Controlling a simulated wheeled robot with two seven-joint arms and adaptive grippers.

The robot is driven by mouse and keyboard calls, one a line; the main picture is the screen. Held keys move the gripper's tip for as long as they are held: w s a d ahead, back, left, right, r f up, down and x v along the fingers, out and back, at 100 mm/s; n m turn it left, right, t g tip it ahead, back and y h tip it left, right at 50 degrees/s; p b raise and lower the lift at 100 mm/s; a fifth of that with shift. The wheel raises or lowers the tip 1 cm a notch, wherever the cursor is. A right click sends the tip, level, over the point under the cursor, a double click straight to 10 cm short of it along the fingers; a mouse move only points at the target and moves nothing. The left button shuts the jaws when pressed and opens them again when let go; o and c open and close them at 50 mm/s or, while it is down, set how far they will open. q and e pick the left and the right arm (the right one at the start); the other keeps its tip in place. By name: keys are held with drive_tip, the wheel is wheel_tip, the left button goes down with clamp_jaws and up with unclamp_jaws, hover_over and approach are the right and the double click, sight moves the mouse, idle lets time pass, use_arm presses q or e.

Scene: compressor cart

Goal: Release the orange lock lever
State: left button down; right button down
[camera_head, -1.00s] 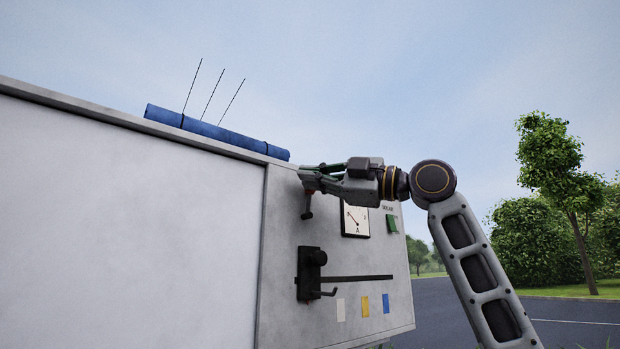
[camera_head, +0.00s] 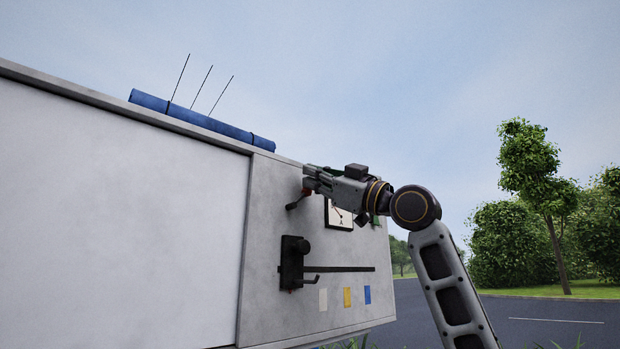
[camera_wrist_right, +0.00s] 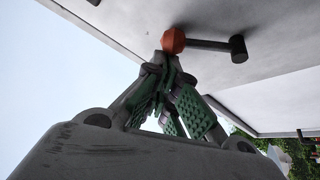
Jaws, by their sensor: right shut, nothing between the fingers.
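The orange lock lever has an orange hub (camera_wrist_right: 173,40) and a dark arm with a block-like end (camera_wrist_right: 238,48) in the right wrist view. In the head view its dark arm (camera_head: 297,202) points down and to the left from the grey panel. Its hub there is mostly hidden by my gripper. My right gripper (camera_head: 308,178) is shut and empty at the panel, right by the hub. In the right wrist view its fingertips (camera_wrist_right: 164,66) are close to the hub; I cannot tell whether they touch. My left gripper is not in view.
Below the lever is a black latch block (camera_head: 292,262) with a horizontal bar (camera_head: 340,269). A gauge (camera_head: 338,214) is partly behind my gripper. White, yellow and blue labels (camera_head: 347,297) sit low on the panel. A blue roll (camera_head: 200,120) lies on top. Open air is to the right.

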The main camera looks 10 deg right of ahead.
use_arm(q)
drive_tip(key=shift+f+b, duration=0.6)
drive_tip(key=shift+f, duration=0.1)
use_arm(e)
drive_tip(key=shift+w+d+f+m+t+h, duration=0.35)
drive_tip(key=shift+d+f+m+t, duration=0.15)
drive_tip(key=shift+m, duration=0.45)
drive_tip(key=shift+w+d+f+m+t+h, duration=0.35)
drive_tip(key=shift+m+t, duration=0.2)
drive_tip(key=shift+m, duration=0.35)
drive_tip(key=shift+w+d+f+m+t+h, duration=0.25)
drive_tip(key=shift+f+m+t, duration=0.3)
drive_tip(key=shift+m, duration=0.4)
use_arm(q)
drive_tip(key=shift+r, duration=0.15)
use_arm(e)
drive_tip(key=shift+r, duration=0.2)
